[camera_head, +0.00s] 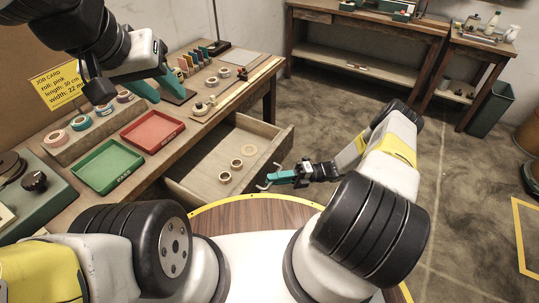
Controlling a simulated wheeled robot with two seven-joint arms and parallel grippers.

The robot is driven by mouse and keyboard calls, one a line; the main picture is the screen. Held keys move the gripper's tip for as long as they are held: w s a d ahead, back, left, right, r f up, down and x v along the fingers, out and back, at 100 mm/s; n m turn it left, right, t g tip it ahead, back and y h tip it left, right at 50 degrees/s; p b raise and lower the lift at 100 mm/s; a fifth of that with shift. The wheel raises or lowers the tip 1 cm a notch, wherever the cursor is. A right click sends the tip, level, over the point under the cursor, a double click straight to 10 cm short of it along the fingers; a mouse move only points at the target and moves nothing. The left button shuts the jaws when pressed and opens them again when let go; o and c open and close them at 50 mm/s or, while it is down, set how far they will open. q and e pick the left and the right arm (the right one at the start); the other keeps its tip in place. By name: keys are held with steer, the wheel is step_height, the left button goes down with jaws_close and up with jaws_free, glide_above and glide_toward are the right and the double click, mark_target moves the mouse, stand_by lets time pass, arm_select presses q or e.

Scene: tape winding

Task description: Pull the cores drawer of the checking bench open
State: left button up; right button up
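The cores drawer (203,176) of the checking bench (186,137) stands pulled out, its inside showing. Several pale ring-shaped cores (237,163) lie in it. A thin metal handle (262,187) is on the drawer's front; its two ends show on either side of my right gripper. My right gripper (272,178) has its teal fingers together at the middle of the handle, and they hide that part of the bar. My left gripper (158,88) is above the bench top with its teal fingers spread and nothing between them.
On the bench are a green tray (107,167), a red tray (153,131), tape rolls (81,123), a yellow job card (57,87) and a grey-green device (37,205). A second table (365,22) and a bin (491,108) stand at the back. The floor between is clear.

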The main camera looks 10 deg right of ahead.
steer(key=w+d+f, duration=0.1)
steer(key=d, duration=0.6)
steer(key=shift+w+d, duration=0.1)
step_height(320, 180, up, 28)
steer(key=w+n+g+h, duration=0.1)
steer(key=w+n+h, duration=0.1)
steer(key=n+h, duration=1.25)
steer(key=s+r+n+t+h, duration=0.2)
steer(key=s+r+n+t, duration=0.8)
steer(key=s+r+n, duration=0.7)
steer(key=shift+a+r+n, duration=0.45)
steer(key=shift+r+n, duration=0.4)
steer(key=shift+r, duration=0.1)
